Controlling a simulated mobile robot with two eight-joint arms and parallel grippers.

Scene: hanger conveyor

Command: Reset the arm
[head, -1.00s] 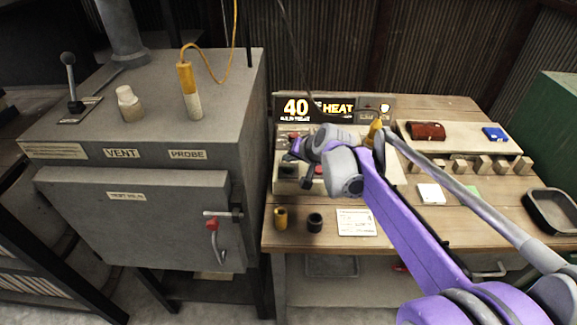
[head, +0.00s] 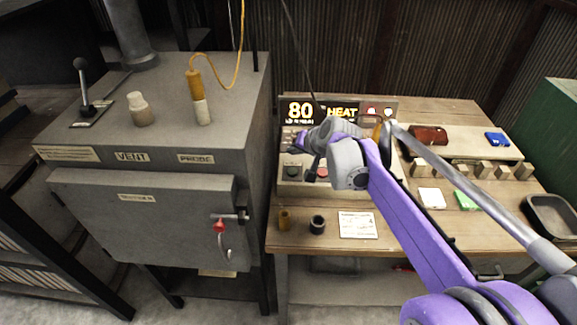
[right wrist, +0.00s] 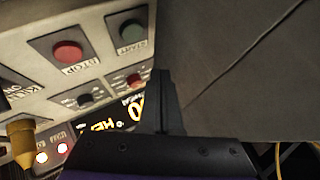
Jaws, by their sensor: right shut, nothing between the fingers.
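My right arm reaches in from the right in the head view. Its gripper (head: 312,172) is shut and empty, in front of the control panel (head: 290,188), near its buttons. The right wrist view shows the panel upside down, with a red STOP button (right wrist: 68,51), a green START button (right wrist: 132,32) and a yellow knob (right wrist: 22,142). A dark part of my gripper (right wrist: 168,108) stands beside the panel there. The display (head: 318,111) reads 80 and HEAT, with lit lamps at its right. My left gripper is not in view.
The grey kiln (head: 140,215) stands left of the workbench (head: 420,232), its red-handled door shut. A yellow probe (head: 197,95) stands on top.

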